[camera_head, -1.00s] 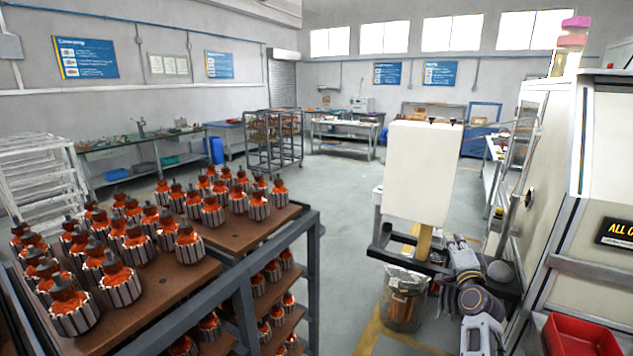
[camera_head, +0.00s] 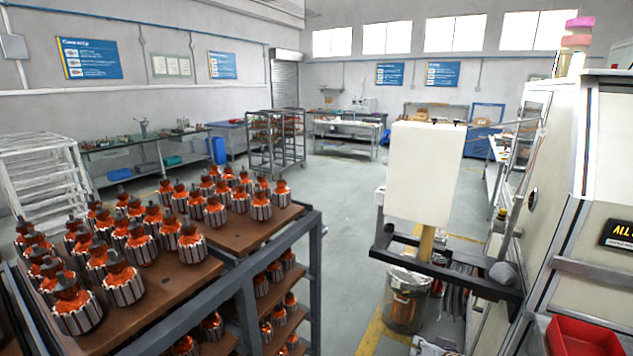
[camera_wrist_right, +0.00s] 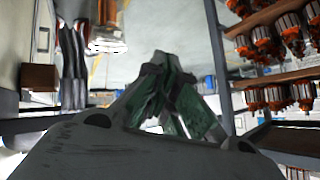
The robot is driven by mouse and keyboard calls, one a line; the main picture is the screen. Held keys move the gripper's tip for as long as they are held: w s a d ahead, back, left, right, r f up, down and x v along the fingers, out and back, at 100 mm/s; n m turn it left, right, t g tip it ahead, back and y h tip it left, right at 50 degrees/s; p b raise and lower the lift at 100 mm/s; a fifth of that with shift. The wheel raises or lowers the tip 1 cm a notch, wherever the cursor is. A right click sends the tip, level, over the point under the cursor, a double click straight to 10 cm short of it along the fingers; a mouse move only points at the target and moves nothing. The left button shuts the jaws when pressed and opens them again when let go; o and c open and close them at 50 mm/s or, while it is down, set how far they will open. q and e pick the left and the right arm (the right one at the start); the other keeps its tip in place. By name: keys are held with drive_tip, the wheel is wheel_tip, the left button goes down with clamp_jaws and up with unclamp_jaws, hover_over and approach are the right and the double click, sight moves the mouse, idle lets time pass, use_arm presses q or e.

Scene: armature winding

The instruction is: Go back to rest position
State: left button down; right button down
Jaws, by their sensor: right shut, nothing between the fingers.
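In the right wrist view my right gripper (camera_wrist_right: 163,62) points away from the camera, its green-grey fingers meeting at the tips. It is shut and empty. My left gripper is not in view. Several armatures (camera_head: 113,277) with orange windings stand upright on the brown boards of the rack at the left. The right wrist view also shows armatures (camera_wrist_right: 290,30) on the rack shelves at its right side, apart from the gripper.
A white box on a post (camera_head: 425,175) stands right of centre, with a dark bracket and a clear bin of copper-coloured material (camera_head: 405,302) below. A pale machine (camera_head: 590,190) and a red tray (camera_head: 583,337) are at the right. The floor (camera_head: 345,235) between rack and post is clear.

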drive_tip(key=s+a+f+n+g+h, duration=0.1)
drive_tip(key=s+a+f+n+g, duration=0.15)
drive_tip(key=s, duration=0.85)
drive_tip(key=s+a+f+n+g, duration=0.2)
drive_tip(key=s+f+n+g, duration=0.15)
drive_tip(key=s, duration=0.65)
drive_tip(key=s+f+g, duration=0.2)
drive_tip(key=s+f, duration=0.1)
drive_tip(key=f, duration=3)
drive_tip(key=s+d+f, duration=0.2)
drive_tip(key=s+f, duration=0.7)
drive_tip(key=s, duration=0.2)
drive_tip(key=s+d+f+g, duration=0.1)
drive_tip(key=s+d+f, duration=0.1)
drive_tip(key=s+f, duration=0.8)
drive_tip(key=shift+s+f, duration=0.25)
drive_tip(key=shift+s, duration=0.3)
drive_tip(key=shift+s+d, duration=0.1)
drive_tip(key=shift+d, duration=0.05)
